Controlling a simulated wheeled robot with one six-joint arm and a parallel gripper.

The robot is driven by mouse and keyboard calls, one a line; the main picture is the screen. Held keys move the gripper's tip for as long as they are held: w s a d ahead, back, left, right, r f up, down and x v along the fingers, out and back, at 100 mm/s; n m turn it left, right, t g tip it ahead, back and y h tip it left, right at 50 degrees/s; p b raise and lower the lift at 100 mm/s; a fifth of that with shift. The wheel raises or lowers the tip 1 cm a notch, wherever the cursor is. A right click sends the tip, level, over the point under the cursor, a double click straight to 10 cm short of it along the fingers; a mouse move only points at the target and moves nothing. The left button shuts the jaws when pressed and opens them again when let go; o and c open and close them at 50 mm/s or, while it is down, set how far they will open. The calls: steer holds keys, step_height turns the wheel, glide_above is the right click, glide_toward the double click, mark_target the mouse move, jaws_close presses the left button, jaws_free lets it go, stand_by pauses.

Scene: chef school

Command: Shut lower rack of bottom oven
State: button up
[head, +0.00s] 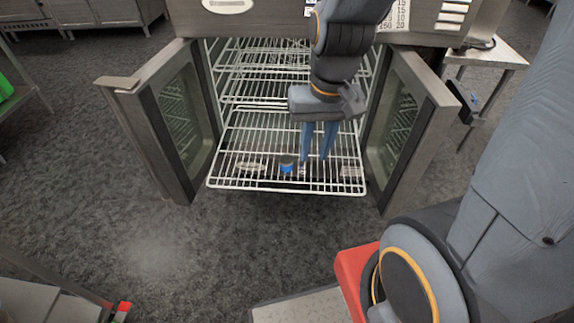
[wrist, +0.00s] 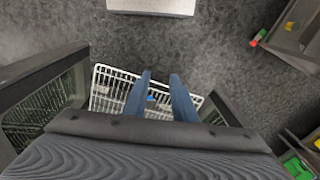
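The lower rack (head: 285,190) is a white wire grid. In the head view it is slid out between the open oven doors, its front bar over the floor. It also shows in the wrist view (wrist: 100,93), partly hidden by my gripper and wrist. My gripper (head: 316,160) points down over the rack near its front, right of the middle. Its two blue fingers are apart with nothing between them. In the wrist view the fingertips (wrist: 161,76) reach toward the rack's front bar. I cannot tell whether they touch the rack.
The oven's left door (head: 180,120) and right door (head: 405,125) stand open on either side of the rack. More wire racks (head: 250,88) are further inside. A small dark-and-blue item (head: 287,163) shows at the rack's front.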

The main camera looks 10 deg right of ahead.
steer(key=w+a+f+m+t+b, duration=0.1)
steer(key=w+a+f+b, duration=0.1)
steer(key=w+f, duration=0.1)
steer(key=w+a+f+m+b, duration=0.1)
steer(key=w+a+f+b, duration=0.1)
steer(key=w+f, duration=0.1)
steer(key=w+a+f+m+t+y+b, duration=0.1)
steer(key=w+a+f+m+b, duration=0.1)
steer(key=w, duration=0.3)
steer(key=shift+w+a+f+t, duration=0.2)
steer(key=shift+a+f+t, duration=0.1)
steer(key=shift+a+f, duration=0.15)
jaws_close()
steer(key=w+a+f+m+t+h+b, duration=0.1)
steer(key=w+f+m+h+b, duration=0.1)
steer(key=w+f+m+b, duration=0.5)
steer(key=w+a+f+m+t+h+b, duration=0.1)
steer(key=w+f+m+t+h+b, duration=0.15)
steer(key=w+f+b, duration=0.55)
steer(key=s+d+f+m+g+h+b, duration=0.1)
steer(key=d+f+m+b, duration=0.2)
steer(key=f, duration=0.6)
steer(key=s+d+f+m+g+h+b, duration=0.1)
steer(key=d+f+m+g+h+b, duration=0.1)
steer(key=f, duration=0.7)
steer(key=shift+d+f+m+b, duration=0.35)
steer(key=shift+d+m+b, duration=0.1)
steer(key=shift+d+b, duration=0.65)
